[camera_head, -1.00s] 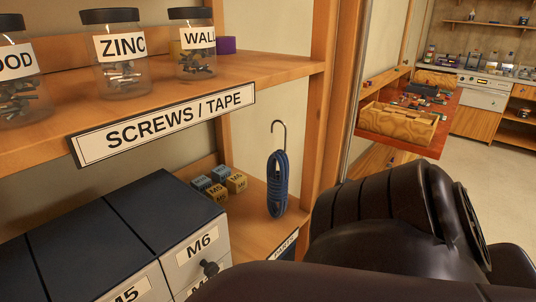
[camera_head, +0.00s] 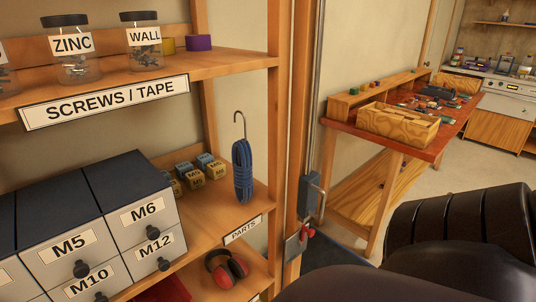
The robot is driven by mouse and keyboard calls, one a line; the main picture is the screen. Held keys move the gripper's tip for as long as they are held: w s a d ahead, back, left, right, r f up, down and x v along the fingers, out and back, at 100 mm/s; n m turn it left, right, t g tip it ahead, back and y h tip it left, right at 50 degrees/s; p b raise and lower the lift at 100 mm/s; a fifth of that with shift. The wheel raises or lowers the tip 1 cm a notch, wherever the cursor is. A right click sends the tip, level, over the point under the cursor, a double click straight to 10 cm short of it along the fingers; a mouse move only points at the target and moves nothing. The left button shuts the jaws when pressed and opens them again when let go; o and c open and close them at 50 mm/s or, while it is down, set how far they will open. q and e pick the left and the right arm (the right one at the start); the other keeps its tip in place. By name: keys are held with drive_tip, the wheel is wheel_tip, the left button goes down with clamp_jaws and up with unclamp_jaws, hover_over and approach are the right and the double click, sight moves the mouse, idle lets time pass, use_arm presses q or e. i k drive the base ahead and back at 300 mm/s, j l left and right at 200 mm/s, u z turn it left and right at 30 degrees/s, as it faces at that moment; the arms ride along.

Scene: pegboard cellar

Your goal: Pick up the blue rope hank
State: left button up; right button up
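The blue rope hank (camera_head: 243,172) hangs upright from a grey metal hook at the right end of the shelf unit, just above the parts shelf. It is a coiled, wrapped bundle and is fully visible. What the hook's upper end is fixed to cannot be told. A dark arm link of mine fills the lower right corner, well to the right of the rope. Neither of my grippers shows in this view.
A drawer cabinet (camera_head: 75,212) stands left of the rope, with small labelled boxes (camera_head: 195,172) between. Glass jars (camera_head: 140,45) stand on the upper shelf (camera_head: 228,64). Red earmuffs (camera_head: 226,269) lie below. A wooden post borders the right. A workbench (camera_head: 343,130) stands beyond.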

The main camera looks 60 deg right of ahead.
sight(242, 154)
drive_tip(key=z, duration=1.4)
drive_tip(key=j+z, duration=0.65)
drive_tip(key=k+j, duration=0.15)
